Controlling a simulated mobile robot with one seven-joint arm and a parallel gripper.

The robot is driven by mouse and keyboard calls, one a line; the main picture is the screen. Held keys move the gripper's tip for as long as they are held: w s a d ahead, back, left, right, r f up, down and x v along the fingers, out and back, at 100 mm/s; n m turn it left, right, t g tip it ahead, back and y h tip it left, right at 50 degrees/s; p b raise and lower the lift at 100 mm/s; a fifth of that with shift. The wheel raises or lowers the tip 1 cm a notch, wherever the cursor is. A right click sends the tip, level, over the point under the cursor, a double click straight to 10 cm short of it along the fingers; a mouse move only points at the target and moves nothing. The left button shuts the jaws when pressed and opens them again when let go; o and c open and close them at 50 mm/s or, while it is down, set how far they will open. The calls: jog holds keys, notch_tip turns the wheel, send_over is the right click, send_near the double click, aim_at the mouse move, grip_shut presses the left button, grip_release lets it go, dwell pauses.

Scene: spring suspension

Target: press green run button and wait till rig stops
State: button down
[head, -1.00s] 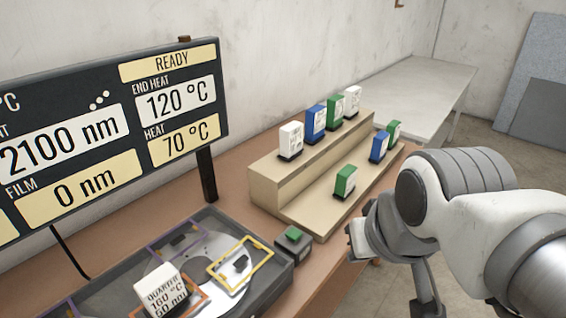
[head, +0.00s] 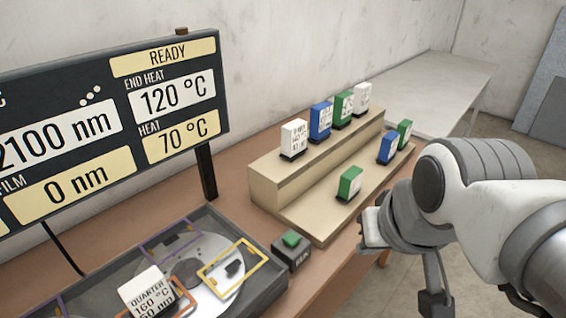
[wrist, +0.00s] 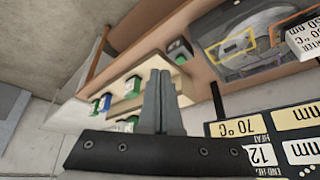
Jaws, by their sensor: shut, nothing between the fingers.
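The green run button (head: 291,239) sits on top of a small dark box labelled RUN, at the right side of the rig. It also shows in the wrist view (wrist: 180,45), beyond my fingertips. The rig (head: 262,303) is a dark tray with a pale disc and coloured frames. A white block marked QUARTER 160 °C (head: 150,294) sits at its front. The display board (head: 136,83) reads READY, film 0 nm, heat 70 °C, end heat 120 °C. My gripper (wrist: 160,78) is shut and empty, apart from the button. In the head view my arm's end is right of the button.
A stepped beige rack (head: 268,183) behind the button holds several white, blue and green blocks. The display's post (head: 206,172) stands left of it. A pale table (head: 435,85) is at the back. Bare brown bench shows around the RUN box.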

jog(key=w+a+f+m+y+p, duration=0.1)
jog(key=w+a+f+m+y, duration=0.1)
jog(key=w+f+m, duration=0.2)
jog(key=w+a+f+m+y+p, duration=0.1)
jog(key=w+a+f+m+y, duration=0.2)
jog(key=w+m, duration=0.3)
jog(key=w+a+f+m+y+p, duration=0.1)
jog(key=w+f+m, duration=0.4)
jog(key=w, duration=0.7)
jog(key=shift+w+a+f+g+y+p, duration=0.2)
jog(key=shift+w+a+g+y+p, duration=0.15)
jog(key=shift+a+y, duration=0.55)
jog(key=shift+a+f, duration=0.1)
jog(key=b, duration=0.6)
send_over(296, 239)
notch_tip(296, 239, down, 7)
jog(key=shift+f+b, duration=0.65)
jog(key=shift+f, duration=0.15)
jog(key=shift+f, duration=0.15)
jog(key=shift+f+b, duration=0.3)
jog(key=shift+b, duration=0.35)
